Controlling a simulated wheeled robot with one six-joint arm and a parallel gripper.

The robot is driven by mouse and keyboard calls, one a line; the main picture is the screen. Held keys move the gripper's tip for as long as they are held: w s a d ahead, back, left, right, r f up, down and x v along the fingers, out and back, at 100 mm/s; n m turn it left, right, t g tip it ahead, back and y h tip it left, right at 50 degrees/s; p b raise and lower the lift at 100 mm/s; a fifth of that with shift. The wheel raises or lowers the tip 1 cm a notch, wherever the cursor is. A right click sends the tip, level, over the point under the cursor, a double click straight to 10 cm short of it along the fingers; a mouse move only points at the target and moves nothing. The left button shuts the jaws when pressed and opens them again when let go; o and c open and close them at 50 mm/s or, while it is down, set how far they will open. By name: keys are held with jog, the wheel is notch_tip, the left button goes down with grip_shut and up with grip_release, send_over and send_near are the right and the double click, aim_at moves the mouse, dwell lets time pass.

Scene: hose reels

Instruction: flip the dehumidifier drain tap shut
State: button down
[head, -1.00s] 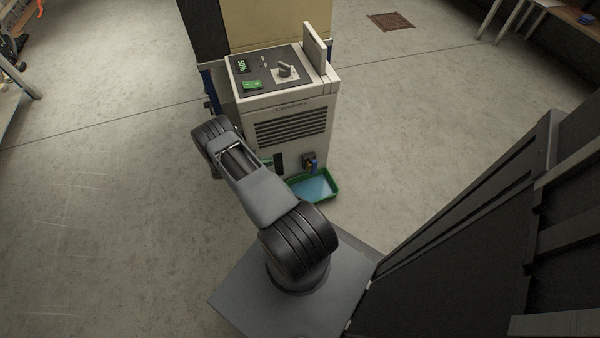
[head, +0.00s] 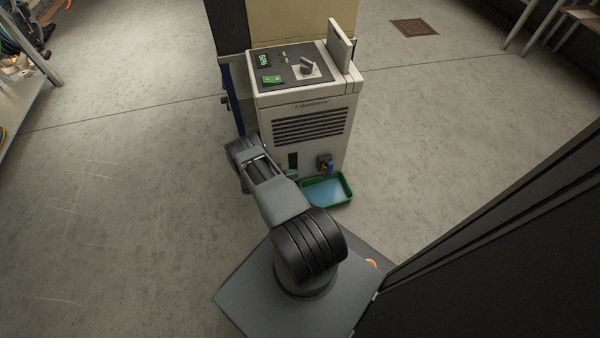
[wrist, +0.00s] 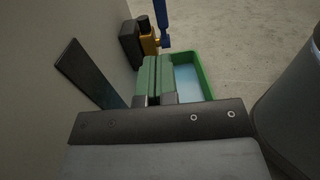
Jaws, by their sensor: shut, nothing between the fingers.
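The dehumidifier (head: 322,150) is a pale cabinet with a dark top panel. Its drain tap (head: 325,160) is low on the front, at the right; in the wrist view the brass tap body (wrist: 149,40) sticks out from a black mount. Its blue lever (wrist: 163,22) lies at the tap's outer side; the head view is too small to tell its angle surely. My gripper (wrist: 157,60), with green finger pads, is shut and empty. It is close to the tap but apart from it, and in the head view it shows left of the tap, partly hidden by my arm.
A green tray (head: 347,184) with bluish water stands on the floor below the tap; its rim (wrist: 206,78) shows beyond my fingers. A dark upright strip (wrist: 88,72) is on the cabinet front, left of my gripper. Open concrete floor lies on both sides.

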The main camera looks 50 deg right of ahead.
aim_at(328, 167)
jog(key=shift+b+x, duration=1.05)
jog(key=shift+x, duration=5.05)
jog(key=shift+a, duration=0.1)
